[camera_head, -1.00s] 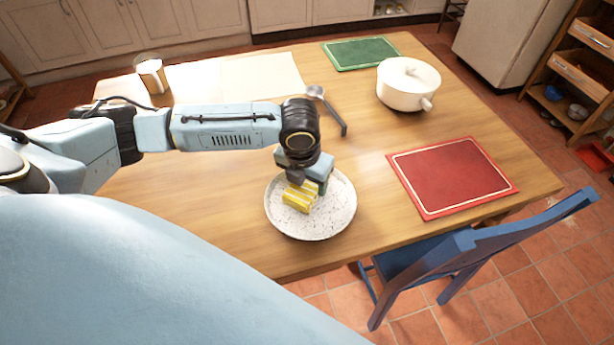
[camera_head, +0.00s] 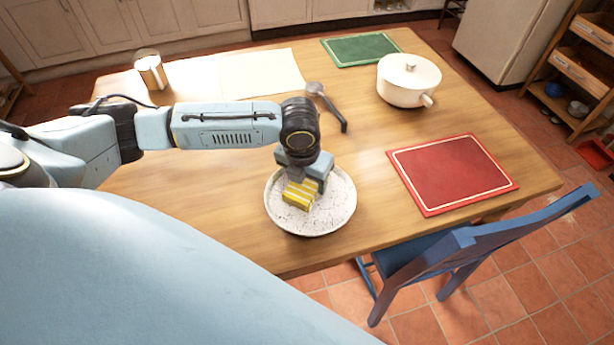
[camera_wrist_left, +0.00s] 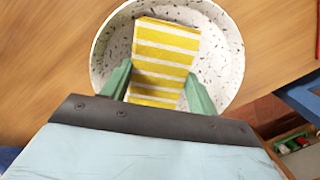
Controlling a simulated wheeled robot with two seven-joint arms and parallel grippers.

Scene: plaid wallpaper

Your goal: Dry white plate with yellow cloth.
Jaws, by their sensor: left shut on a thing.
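The white speckled plate (camera_head: 335,208) lies on the wooden table near its front edge. The yellow cloth (camera_head: 299,195), with white stripes, is over the plate's middle. My left gripper (camera_head: 308,180) reaches down over the plate and is shut on the cloth. In the left wrist view the cloth (camera_wrist_left: 163,58) sits between the green fingers of the gripper (camera_wrist_left: 158,90), with the plate (camera_wrist_left: 215,60) around and behind it. I cannot tell whether the cloth presses on the plate. My right gripper is not in view.
A red mat (camera_head: 452,174) lies right of the plate, with a blue chair (camera_head: 460,250) at the table's front. A white lidded pot (camera_head: 408,82), a grey utensil (camera_head: 330,108), a green mat (camera_head: 360,50), a pale mat (camera_head: 262,74) and a metal can (camera_head: 151,72) stand farther back.

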